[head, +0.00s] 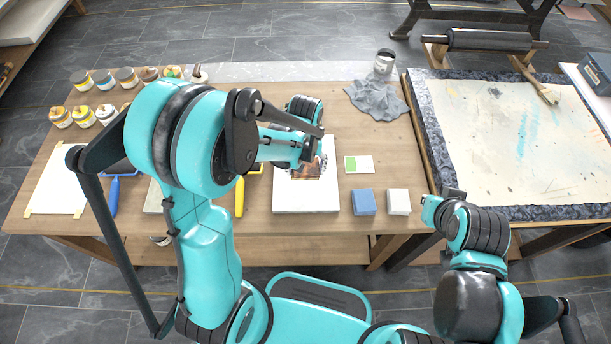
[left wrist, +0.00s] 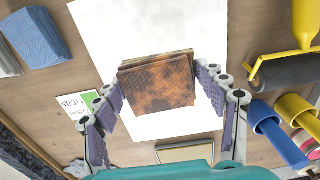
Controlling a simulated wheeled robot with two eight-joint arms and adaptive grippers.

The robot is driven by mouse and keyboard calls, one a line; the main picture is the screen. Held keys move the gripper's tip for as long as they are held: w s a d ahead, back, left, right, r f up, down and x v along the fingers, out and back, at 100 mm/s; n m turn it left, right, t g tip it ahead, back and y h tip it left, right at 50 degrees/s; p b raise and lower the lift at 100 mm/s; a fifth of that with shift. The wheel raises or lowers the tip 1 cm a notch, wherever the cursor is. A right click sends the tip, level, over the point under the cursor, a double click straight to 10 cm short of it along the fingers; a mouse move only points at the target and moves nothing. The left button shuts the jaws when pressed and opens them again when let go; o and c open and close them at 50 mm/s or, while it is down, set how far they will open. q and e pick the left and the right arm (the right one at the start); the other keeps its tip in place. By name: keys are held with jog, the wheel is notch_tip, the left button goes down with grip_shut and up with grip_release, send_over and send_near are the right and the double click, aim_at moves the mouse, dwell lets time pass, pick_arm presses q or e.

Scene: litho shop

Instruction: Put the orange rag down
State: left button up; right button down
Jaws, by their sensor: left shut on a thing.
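The orange rag (left wrist: 158,84) is a folded, mottled orange-brown cloth with a paler layer showing along its far edge. In the left wrist view it sits between the two fingers of my left gripper (left wrist: 160,76), which is shut on it. In the head view the rag (head: 308,172) shows partly below my left gripper (head: 312,152), over the white slab (head: 305,205) on the wooden table. The wrist and arm hide part of it. I cannot tell whether the rag touches the slab. My right arm is at the lower right; its gripper's fingers do not show clearly.
A blue block stack (head: 363,202), a white block stack (head: 398,201) and a green-marked card (head: 358,165) lie right of the slab. A grey cloth (head: 377,98) lies at the back right. Yellow and blue (head: 114,195) roller handles lie left. Jars (head: 83,116) stand far left.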

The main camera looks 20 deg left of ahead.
aim_at(305, 175)
pick_arm(q)
notch_tip(305, 175, down, 4)
jog(key=shift+f+b, duration=0.1)
jog(key=shift+b, duration=0.85)
jog(key=shift+r, duration=0.2)
jog(key=shift+f, duration=0.1)
jog(key=shift+f, duration=0.15)
jog(key=o, duration=1.2)
jog(key=shift+o, duration=0.2)
